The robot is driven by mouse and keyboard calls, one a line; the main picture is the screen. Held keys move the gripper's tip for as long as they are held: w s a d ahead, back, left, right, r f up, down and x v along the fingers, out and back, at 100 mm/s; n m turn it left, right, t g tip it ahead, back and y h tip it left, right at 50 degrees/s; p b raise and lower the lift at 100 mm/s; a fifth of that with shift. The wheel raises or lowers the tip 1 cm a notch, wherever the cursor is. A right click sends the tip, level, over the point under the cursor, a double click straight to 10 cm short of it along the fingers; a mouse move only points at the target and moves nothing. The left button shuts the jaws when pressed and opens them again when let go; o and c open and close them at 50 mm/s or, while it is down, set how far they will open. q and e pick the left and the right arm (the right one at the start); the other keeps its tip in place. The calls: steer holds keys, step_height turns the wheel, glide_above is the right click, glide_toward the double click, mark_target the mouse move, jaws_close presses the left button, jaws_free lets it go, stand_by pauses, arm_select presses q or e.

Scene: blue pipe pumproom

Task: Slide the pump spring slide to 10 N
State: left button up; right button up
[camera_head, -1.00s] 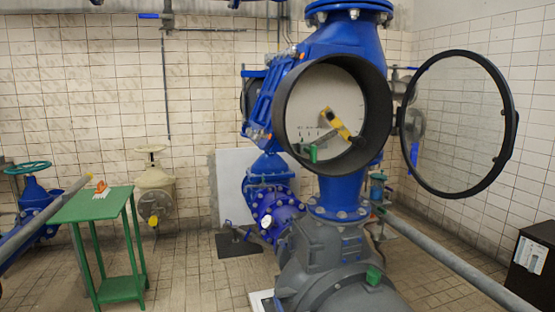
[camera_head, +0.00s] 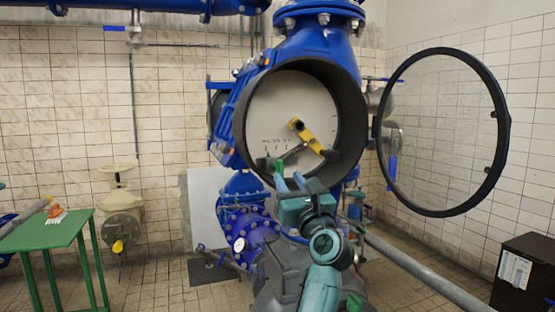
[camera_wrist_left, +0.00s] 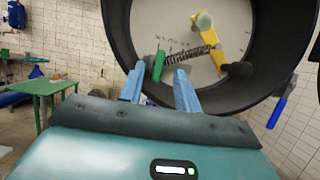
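The pump gauge is a round pale dial (camera_head: 290,105) in a deep black housing (camera_head: 354,118), its glass cover swung open. A green slide (camera_head: 279,165) sits at the lower left of the dial, and shows in the left wrist view (camera_wrist_left: 158,66). A coiled spring (camera_wrist_left: 186,56) runs from near it towards a yellow lever (camera_head: 305,132). Scale marks are on the dial, but I cannot read them. My left gripper (camera_head: 290,181) is open and empty, its blue fingers (camera_wrist_left: 159,84) apart just in front of and below the slide. My right gripper is not in view.
The open round glass cover (camera_head: 445,130) stands to the right of the housing. A green table (camera_head: 45,232) with a small orange object (camera_head: 57,211) is at the left. A dark box (camera_head: 522,275) stands at the right. Blue pipework surrounds the gauge.

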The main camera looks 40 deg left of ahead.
mark_target(278, 161)
arm_select(q)
steer(key=p+x, duration=0.1)
steer(key=x, duration=0.7)
steer(key=shift+w+a+r+p, duration=0.15)
steer(key=shift+a+p, duration=0.1)
steer(key=shift+p, duration=0.05)
jaws_close()
